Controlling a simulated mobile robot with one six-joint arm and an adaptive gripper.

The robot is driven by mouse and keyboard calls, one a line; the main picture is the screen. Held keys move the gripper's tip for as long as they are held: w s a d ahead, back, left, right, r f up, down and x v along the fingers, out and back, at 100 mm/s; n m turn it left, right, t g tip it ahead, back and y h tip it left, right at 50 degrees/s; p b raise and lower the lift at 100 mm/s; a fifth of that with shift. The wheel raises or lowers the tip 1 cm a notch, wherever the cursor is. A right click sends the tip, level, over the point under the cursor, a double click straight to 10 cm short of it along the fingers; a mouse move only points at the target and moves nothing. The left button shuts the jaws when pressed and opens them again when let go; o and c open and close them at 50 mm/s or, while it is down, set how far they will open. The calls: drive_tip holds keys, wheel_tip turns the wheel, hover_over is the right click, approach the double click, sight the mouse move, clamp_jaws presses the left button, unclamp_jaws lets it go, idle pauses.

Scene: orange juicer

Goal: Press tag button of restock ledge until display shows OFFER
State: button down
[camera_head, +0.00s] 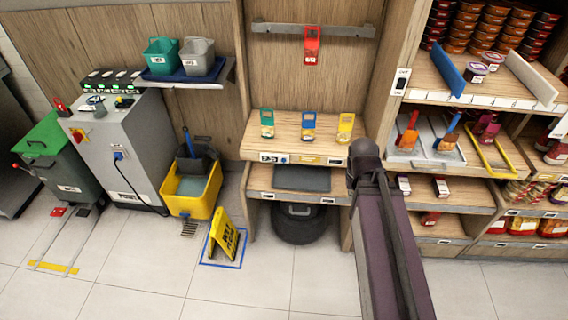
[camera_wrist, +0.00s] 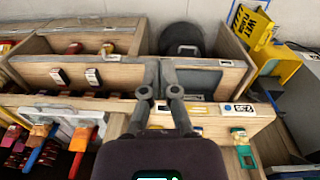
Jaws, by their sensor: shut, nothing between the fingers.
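The ledge (camera_head: 290,125) is a pale wooden shelf in the middle bay. Its front strip carries a small display (camera_head: 270,157), a yellow label (camera_head: 310,159) and another small tag (camera_head: 335,161). In the wrist view, the strip shows a display (camera_wrist: 240,109), a blue dot (camera_wrist: 227,109) and a pale tag (camera_wrist: 163,107) close to the fingers. I cannot read the display text or tell which mark is the tag button. My gripper (camera_wrist: 160,94) is shut and empty at the ledge's right front end; it hides that corner in the head view (camera_head: 360,160). Contact cannot be told.
Green, blue and yellow holders (camera_head: 309,126) stand on the ledge. A lower shelf with a dark mat (camera_head: 302,179) is beneath. Stocked shelves (camera_head: 455,190) stand to the right. A yellow wet-floor sign (camera_head: 224,236) and mop bucket (camera_head: 195,190) stand left. Floor in front is clear.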

sight(284, 160)
drive_tip(key=w+a+f+n+t+h+b, duration=0.5)
drive_tip(key=w+a+f+b, duration=0.4)
drive_tip(key=w+f+b, duration=0.5)
drive_tip(key=w+a+f+n+t+b, duration=0.2)
drive_tip(key=a+n+b, duration=0.1)
drive_tip(key=a+b, duration=0.3)
drive_tip(key=w+a+f+n+t+h+b, duration=0.1)
drive_tip(key=w+a+f+n+t+b, duration=0.1)
drive_tip(key=a+b, duration=0.4)
drive_tip(key=w+a+n, duration=0.1)
drive_tip(key=a, duration=0.1)
drive_tip(key=shift+a+f+n+b, duration=0.3)
drive_tip(key=shift+f+b, duration=0.05)
drive_tip(key=shift+w+h, duration=0.2)
drive_tip(key=shift+h, duration=0.1)
drive_tip(key=w, duration=0.8)
drive_tip(key=shift+w+d, duration=0.2)
drive_tip(key=shift+w, duration=0.1)
drive_tip(key=shift+w, duration=0.15)
drive_tip(key=shift+w, duration=0.3)
